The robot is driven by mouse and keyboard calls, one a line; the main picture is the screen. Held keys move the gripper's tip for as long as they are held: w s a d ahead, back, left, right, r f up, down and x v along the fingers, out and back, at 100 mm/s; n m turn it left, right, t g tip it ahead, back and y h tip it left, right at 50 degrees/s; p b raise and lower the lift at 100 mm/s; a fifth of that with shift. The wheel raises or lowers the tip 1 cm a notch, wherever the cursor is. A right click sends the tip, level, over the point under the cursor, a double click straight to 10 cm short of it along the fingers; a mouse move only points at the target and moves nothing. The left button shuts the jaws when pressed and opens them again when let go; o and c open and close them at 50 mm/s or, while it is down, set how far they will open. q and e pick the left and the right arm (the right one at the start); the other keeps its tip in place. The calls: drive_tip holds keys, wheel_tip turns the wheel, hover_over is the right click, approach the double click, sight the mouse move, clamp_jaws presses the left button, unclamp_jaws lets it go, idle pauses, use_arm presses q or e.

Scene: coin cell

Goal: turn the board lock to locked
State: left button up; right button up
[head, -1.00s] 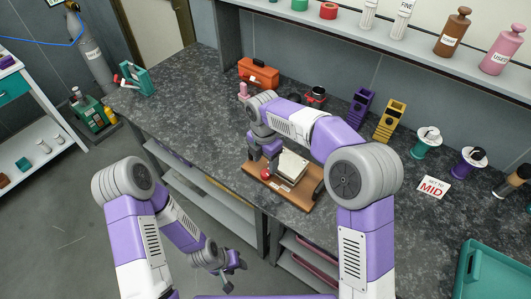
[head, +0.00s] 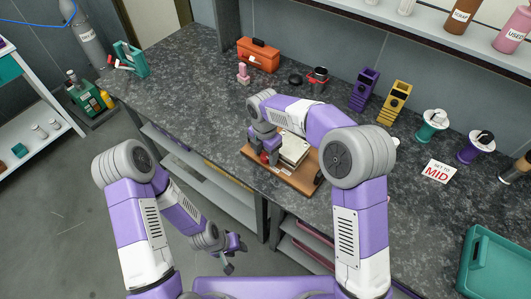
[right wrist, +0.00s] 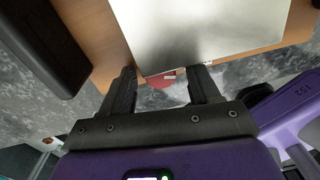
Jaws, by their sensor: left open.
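A wooden board (head: 307,186) lies on the dark counter with a pale metal plate block (head: 294,150) on it. A red knob (head: 265,158) sits at the board's left end; it also shows in the right wrist view (right wrist: 160,81), partly hidden by the metal plate (right wrist: 200,35). My right gripper (head: 268,157) is low over that end. In the right wrist view its fingers (right wrist: 162,88) are apart, one on each side of the red knob, with gaps visible. Which way the lock is turned cannot be told. My left gripper (head: 232,252) is open and empty, away from the counter.
An orange toolbox (head: 258,55), a pink item (head: 243,74), purple (head: 363,89) and yellow (head: 394,103) holders stand behind. A teal tray (head: 490,265) is at lower right. Counter left of the board is clear.

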sight(265, 155)
drive_tip(key=c, duration=1)
drive_tip(key=shift+r+m+p, duration=0.1)
drive_tip(key=shift+m+p, duration=0.4)
drive_tip(key=shift+p, duration=0.05)
drive_tip(key=shift+m, duration=0.3)
drive_tip(key=o, duration=1)
wheel_tip(265, 155, up, 7)
drive_tip(key=p, duration=0.2)
drive_tip(key=shift+r+p, duration=0.2)
drive_tip(key=shift+p, duration=0.2)
